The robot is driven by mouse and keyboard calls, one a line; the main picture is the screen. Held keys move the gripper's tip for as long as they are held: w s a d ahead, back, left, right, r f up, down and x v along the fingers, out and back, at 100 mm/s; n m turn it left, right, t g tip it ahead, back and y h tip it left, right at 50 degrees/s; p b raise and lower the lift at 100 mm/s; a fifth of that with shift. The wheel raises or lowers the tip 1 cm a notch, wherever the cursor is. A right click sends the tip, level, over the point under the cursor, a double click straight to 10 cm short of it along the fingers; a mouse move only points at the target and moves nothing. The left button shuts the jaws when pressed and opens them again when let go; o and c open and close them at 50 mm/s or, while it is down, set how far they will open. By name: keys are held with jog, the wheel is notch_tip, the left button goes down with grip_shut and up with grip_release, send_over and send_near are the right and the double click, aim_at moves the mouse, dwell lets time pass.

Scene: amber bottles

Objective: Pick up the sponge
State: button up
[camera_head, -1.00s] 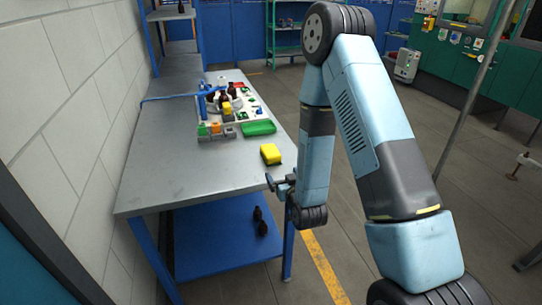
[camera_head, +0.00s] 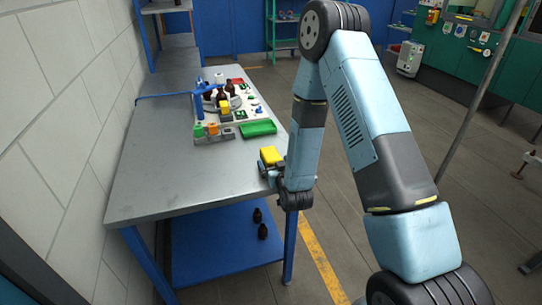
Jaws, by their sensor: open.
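The yellow sponge (camera_head: 271,155) lies on the grey metal table (camera_head: 165,180), close to its right edge. My gripper (camera_head: 266,165) is at the table's right edge, right at the near side of the sponge. It is open, and its fingers partly overlap the sponge's lower part in the picture. I cannot tell whether the fingers are around the sponge or just in front of it.
A green tray (camera_head: 259,129) lies behind the sponge. A white board with brown bottles (camera_head: 229,89), a blue stand (camera_head: 198,103) and coloured caps is further back. The table's near left is clear.

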jog(key=shift+w+a+f, duration=0.1)
jog(key=shift+w+a, duration=0.2)
jog(key=shift+w, duration=0.3)
jog(key=c, duration=1.1)
